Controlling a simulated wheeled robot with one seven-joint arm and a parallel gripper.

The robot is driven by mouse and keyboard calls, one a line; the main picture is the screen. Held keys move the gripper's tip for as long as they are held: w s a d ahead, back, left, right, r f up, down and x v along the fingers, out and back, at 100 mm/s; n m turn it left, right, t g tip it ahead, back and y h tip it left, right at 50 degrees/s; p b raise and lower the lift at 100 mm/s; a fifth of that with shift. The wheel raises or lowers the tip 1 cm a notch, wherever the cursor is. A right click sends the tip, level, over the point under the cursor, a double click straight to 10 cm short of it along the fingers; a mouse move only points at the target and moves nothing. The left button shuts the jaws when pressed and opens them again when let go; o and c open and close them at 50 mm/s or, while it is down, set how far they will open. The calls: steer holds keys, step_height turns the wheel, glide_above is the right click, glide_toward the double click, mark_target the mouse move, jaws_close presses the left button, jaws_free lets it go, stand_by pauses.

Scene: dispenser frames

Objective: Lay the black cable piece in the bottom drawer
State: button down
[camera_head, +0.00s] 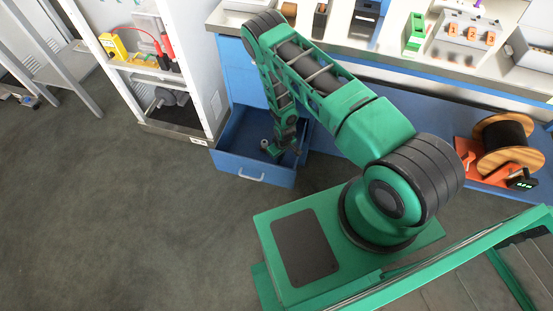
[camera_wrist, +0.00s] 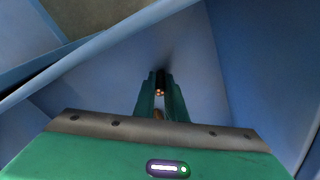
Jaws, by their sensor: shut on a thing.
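The bottom drawer (camera_head: 252,165) is blue and pulled open below the bench, with a silver handle on its front. Its blue inside fills most of the wrist view (camera_wrist: 95,85). My gripper (camera_head: 285,153) reaches down into the drawer. In the wrist view, my gripper (camera_wrist: 160,98) has its green fingers close together, shut on the black cable piece (camera_wrist: 160,84). Copper-coloured strands show at the cable's near end. Most of the cable is hidden between the fingers. I cannot tell whether it touches the drawer floor.
A white shelf unit (camera_head: 213,90) stands just left of the drawer. The blue bench (camera_head: 235,70) with its light worktop rises behind. A cable reel (camera_head: 503,140) sits on an orange base at the right. The floor (camera_head: 130,220) in front and left is clear.

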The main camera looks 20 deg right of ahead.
mark_target(281, 164)
steer(key=c, duration=1.8)
jaws_free()
steer(key=shift+f, duration=0.1)
steer(key=r, duration=0.4)
steer(key=s+r, duration=0.1)
steer(key=r, duration=0.7)
steer(key=shift+s+d+r, duration=0.1)
steer(key=shift+s+d, duration=0.05)
steer(key=shift+d, duration=0.1)
